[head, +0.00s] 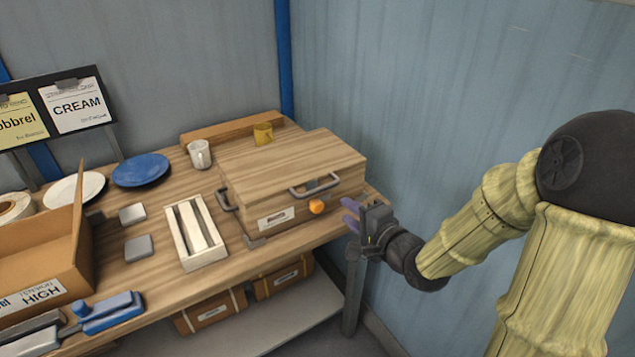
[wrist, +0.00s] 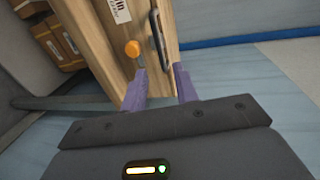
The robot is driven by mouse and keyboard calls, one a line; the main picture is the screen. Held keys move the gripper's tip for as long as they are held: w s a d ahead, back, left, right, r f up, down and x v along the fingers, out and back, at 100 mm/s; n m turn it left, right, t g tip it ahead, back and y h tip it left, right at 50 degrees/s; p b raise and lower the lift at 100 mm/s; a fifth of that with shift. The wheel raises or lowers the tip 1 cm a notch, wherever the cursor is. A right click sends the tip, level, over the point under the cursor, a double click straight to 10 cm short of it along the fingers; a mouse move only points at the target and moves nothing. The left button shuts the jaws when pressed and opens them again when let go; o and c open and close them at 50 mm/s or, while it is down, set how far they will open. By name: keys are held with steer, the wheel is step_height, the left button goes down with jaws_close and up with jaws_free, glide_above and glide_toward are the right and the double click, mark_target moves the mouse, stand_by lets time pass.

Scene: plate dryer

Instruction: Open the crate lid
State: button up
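The wooden crate (head: 240,205) stands at the right end of the workbench, with its flat wooden lid (head: 290,160) down on top. A grey bar handle (head: 314,186) is at the lid's front edge; it also shows in the wrist view (wrist: 156,32). An orange knob (head: 316,207) sticks out of the crate's front below the handle; it also shows in the wrist view (wrist: 132,49). My gripper (wrist: 160,82) has purple fingers spread apart with nothing between them. In the head view my gripper (head: 351,214) is just right of the knob, apart from the handle.
A white mug (head: 199,154) and a yellow mug (head: 263,134) stand behind the crate. A slatted white rack (head: 196,234) lies left of it. Smaller boxes (head: 283,276) sit on the lower shelf. A blue wall (head: 430,100) rises behind my arm.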

mark_target(317, 191)
steer(key=p+x, duration=0.6)
steer(key=x, duration=0.8)
steer(key=shift+s+f, duration=0.1)
steer(key=shift+f, duration=0.05)
jaws_close()
